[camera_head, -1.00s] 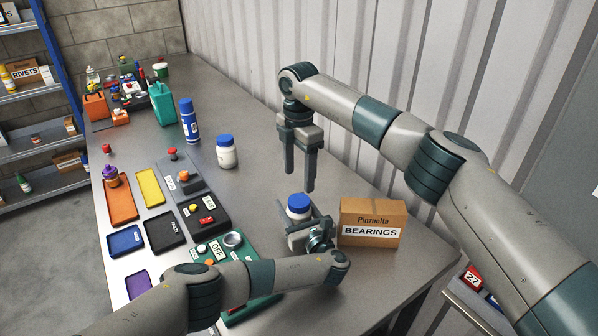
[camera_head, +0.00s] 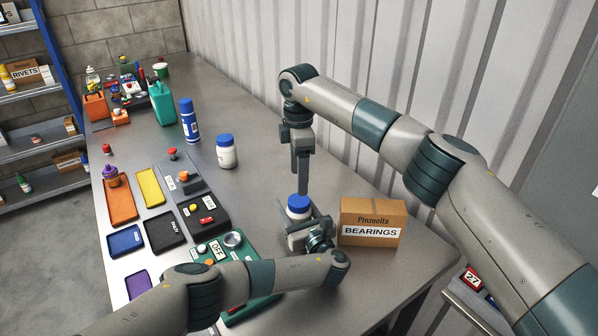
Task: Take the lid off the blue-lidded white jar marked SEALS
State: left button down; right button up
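A white jar with a blue lid (camera_head: 299,208) stands upright on the bench, lid on. Its label cannot be read from here, so I cannot confirm the SEALS marking. My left gripper (camera_head: 303,222) is low around this jar and looks shut on its body, with its fingers partly hidden. My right gripper (camera_head: 299,184) points down just above the blue lid. Its fingers are seen nearly edge-on, one behind the other, and look apart and empty. A second white jar with a blue lid (camera_head: 227,154) stands further back to the left, its label also unreadable.
A cardboard box marked BEARINGS (camera_head: 371,223) stands close to the right of the jar. A blue spray can (camera_head: 189,121) and a teal bottle (camera_head: 162,103) stand further back. Control boxes and coloured trays (camera_head: 121,204) cover the left side. Bare bench lies behind the jar.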

aim_at(299, 200)
jog(key=shift+f, duration=3.8)
jog(key=c, duration=1.1)
